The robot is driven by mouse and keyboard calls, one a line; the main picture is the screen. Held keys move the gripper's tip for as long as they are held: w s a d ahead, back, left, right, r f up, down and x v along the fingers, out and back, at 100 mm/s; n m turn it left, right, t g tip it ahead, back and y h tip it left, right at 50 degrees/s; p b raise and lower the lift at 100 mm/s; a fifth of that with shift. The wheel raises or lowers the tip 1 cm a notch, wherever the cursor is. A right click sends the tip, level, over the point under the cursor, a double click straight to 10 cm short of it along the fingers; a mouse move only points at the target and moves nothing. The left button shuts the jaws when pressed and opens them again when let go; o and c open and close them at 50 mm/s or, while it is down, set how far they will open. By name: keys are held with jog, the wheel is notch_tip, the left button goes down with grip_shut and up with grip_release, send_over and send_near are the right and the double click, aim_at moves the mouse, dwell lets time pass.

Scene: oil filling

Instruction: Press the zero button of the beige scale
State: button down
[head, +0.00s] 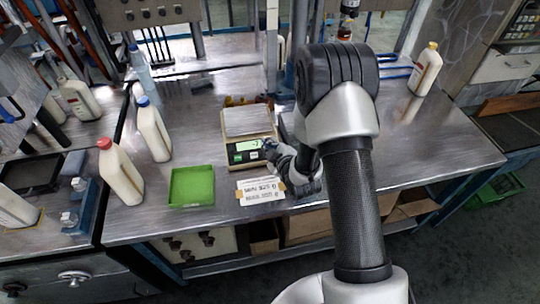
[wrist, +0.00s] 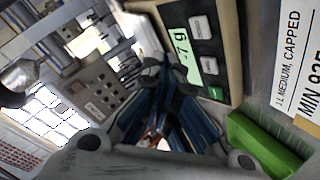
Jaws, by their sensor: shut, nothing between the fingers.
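The beige scale (head: 232,138) stands on the steel bench with its bare metal pan (head: 247,120) facing up. Its green display (wrist: 183,52) appears to read -7 g in the wrist view. A row of small buttons (wrist: 208,64) runs beside the display on the scale's dark front panel. Their lettering is too small to read. My gripper (head: 270,149) is at the front right of the scale, by the display. In the wrist view the closed fingertips (wrist: 168,68) are at the panel edge, holding nothing. I cannot tell whether they touch it.
A green tray (head: 192,186) and a printed label card (head: 260,190) lie in front of the scale. Bottles with red (head: 121,175) and blue (head: 153,132) caps stand to the left. A yellow-capped bottle (head: 425,70) stands at the back right. The bench's right side is mostly clear.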

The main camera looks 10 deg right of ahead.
jog(key=shift+w+f+b, duration=0.25)
jog(key=shift+f+b, duration=0.2)
jog(key=shift+f, duration=0.15)
jog(key=shift+w+f+b, duration=0.2)
jog(key=shift+f+b, duration=0.3)
jog(key=shift+f, duration=0.15)
jog(key=shift+w+f+b, duration=0.25)
jog(key=shift+f+b, duration=0.2)
jog(key=shift+f, duration=0.15)
jog(key=shift+w+f+b, duration=0.15)
jog(key=shift+f+b, duration=0.25)
jog(key=shift+b, duration=0.2)
jog(key=shift+w+f+b, duration=0.15)
jog(key=shift+f+b, duration=0.2)
jog(key=shift+b, duration=0.15)
dwell(0.5)
jog(key=shift+r, duration=0.1)
jog(key=shift+s+r+p, duration=0.3)
jog(key=shift+r, duration=0.4)
jog(key=shift+s+r+p, duration=0.3)
jog(key=shift+r+p, duration=0.1)
jog(key=shift+r, duration=0.35)
jog(key=shift+s+r+p, duration=0.3)
jog(key=shift+r+p, duration=0.05)
jog(key=shift+r, duration=0.45)
jog(key=shift+s+r+p, duration=0.3)
jog(key=shift+r+p, duration=0.1)
jog(key=shift+r, duration=0.35)
